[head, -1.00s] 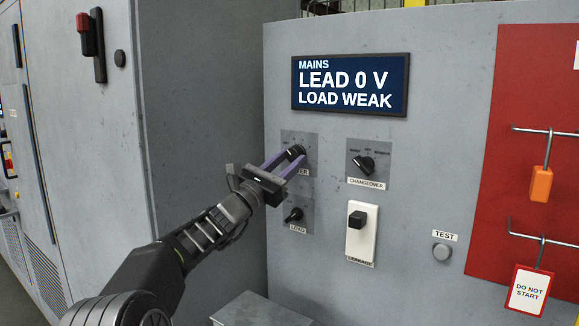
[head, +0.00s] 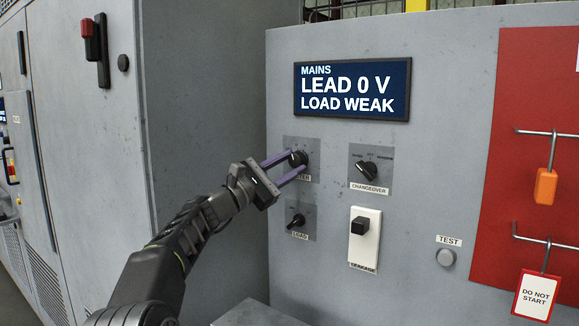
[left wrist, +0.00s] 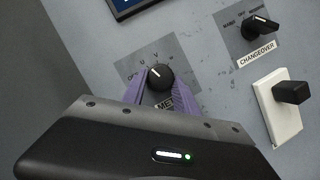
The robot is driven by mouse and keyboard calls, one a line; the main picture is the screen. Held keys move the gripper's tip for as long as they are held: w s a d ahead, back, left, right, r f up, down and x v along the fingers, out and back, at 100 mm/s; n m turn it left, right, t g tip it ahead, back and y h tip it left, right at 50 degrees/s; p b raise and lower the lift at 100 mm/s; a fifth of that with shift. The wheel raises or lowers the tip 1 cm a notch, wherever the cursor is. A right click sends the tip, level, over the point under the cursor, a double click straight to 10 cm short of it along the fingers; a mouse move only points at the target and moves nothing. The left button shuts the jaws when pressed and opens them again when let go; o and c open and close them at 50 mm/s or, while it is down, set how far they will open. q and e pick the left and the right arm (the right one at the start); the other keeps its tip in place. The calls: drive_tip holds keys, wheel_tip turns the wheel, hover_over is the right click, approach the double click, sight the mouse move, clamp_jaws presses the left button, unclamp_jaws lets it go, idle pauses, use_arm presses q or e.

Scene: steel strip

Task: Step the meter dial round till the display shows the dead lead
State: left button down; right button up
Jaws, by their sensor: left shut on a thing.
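The meter dial (head: 298,158) is a round black knob on a grey plate at the upper left of the control panel. My left gripper (head: 291,164) is shut on the dial, one purple finger on each side. In the left wrist view the dial (left wrist: 160,77) sits between the fingertips, its white mark pointing up toward small letters that are hard to read. The lower part of its label is covered by my gripper. The display (head: 352,90) reads "MAINS", "LEAD 0 V", "LOAD WEAK". My right gripper is out of view.
The changeover switch (head: 368,170) is right of the dial and the load knob (head: 297,221) below it. A black knob on a white plate (head: 364,240) and a test button (head: 445,257) are lower right. An orange padlock (head: 545,186) hangs on the red board (head: 535,90).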

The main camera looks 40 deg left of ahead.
use_arm(q)
drive_tip(key=c, duration=0.9)
unclamp_jaws()
drive_tip(key=shift+c, duration=0.2)
drive_tip(key=b+v, duration=0.3)
drive_tip(key=v, duration=0.4)
drive_tip(key=shift+s, duration=0.4)
drive_tip(key=shift+f, duration=0.1)
